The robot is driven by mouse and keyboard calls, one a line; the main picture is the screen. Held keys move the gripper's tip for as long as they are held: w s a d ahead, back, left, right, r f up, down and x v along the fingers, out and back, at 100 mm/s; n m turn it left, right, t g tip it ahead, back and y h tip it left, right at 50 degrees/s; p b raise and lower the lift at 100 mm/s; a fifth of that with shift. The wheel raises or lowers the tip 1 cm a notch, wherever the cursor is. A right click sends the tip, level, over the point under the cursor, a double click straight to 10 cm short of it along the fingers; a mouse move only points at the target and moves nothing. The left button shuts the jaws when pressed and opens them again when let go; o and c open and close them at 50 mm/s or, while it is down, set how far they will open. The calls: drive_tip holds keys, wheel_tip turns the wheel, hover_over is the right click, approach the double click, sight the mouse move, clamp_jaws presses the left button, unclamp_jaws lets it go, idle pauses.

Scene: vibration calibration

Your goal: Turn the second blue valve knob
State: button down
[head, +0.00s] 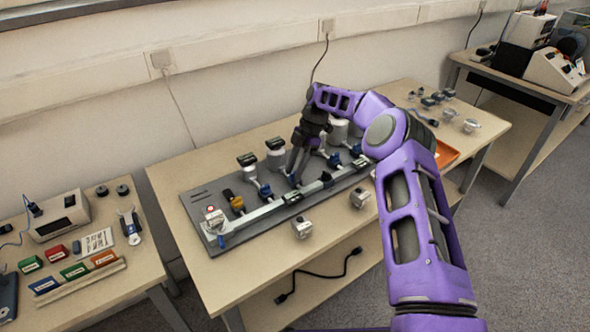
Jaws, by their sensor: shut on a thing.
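A grey panel (188,205) on the middle table carries a row of valves along a pale pipe (265,211). A blue valve knob (265,191) stands left of my gripper. More blue knobs (333,160) and (356,150) stand to its right. My purple arm reaches in from the right. My dark gripper (294,171) points down at the row, its fingers closed on the blue valve knob (292,181) that is second from the left among the blue ones. The fingers and wrist hide much of this knob, so its turn angle is unclear.
Small metal fittings (302,228) lie on the table's front, with an orange tray (446,153) at right. A left table holds coloured blocks (74,271) and a meter box (60,215).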

idle(0.4)
drive_tip(key=c, duration=0.5)
unclamp_jaws()
